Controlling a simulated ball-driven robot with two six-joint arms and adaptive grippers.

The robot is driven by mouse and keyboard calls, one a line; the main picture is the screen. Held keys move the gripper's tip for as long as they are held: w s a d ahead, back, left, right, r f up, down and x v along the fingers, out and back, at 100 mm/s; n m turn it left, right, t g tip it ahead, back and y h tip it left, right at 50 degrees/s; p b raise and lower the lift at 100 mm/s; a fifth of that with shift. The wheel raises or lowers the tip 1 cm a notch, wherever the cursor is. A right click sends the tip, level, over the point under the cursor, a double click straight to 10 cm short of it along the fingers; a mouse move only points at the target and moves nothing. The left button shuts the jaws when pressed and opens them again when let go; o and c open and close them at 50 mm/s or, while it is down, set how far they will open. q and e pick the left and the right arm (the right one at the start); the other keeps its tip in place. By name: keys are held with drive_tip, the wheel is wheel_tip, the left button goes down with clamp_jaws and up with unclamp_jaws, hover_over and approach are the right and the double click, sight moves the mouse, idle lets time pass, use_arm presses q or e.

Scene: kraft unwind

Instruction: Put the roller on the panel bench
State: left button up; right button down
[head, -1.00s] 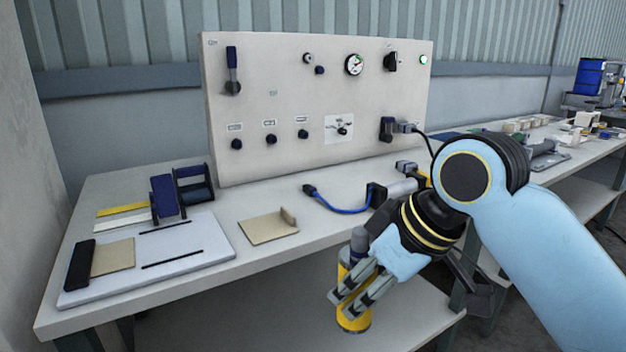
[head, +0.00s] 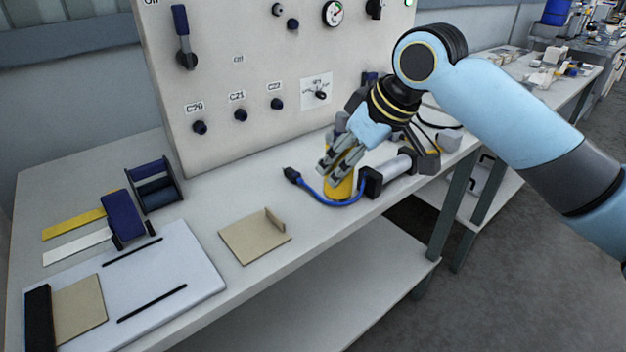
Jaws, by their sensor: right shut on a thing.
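The roller (head: 341,188), a yellow cylinder, is held upright in my right gripper (head: 341,162). The fingers are shut around its upper part and hide much of it. Its lower end is over the panel bench (head: 240,192), just behind the blue cable. I cannot tell whether it touches the bench top. The bench is a long light-grey table with an upright control panel (head: 225,90) at its back. My left gripper is not in view.
The blue cable (head: 318,191) and a grey cylinder with a dark end (head: 392,174) lie close to the roller. A tan bracket (head: 255,237), a white board (head: 190,262) and blue holders (head: 154,186) stand to the left. Bare bench top lies between cable and bracket.

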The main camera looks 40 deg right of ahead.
drive_tip(key=shift+w+r+x, duration=0.1)
drive_tip(key=shift+w+x, duration=0.05)
drive_tip(key=shift+x, duration=1.3)
drive_tip(key=shift+w+r+x, duration=0.1)
drive_tip(key=shift+x, duration=1.35)
drive_tip(key=shift+w+r+x, duration=0.1)
drive_tip(key=shift+w+x, duration=0.05)
drive_tip(key=shift+x, duration=1.35)
drive_tip(key=shift+a+f, duration=0.15)
drive_tip(key=c, duration=0.6)
unclamp_jaws()
drive_tip(key=shift+s, duration=0.1)
drive_tip(key=p+v, duration=0.1)
drive_tip(key=v, duration=1.1)
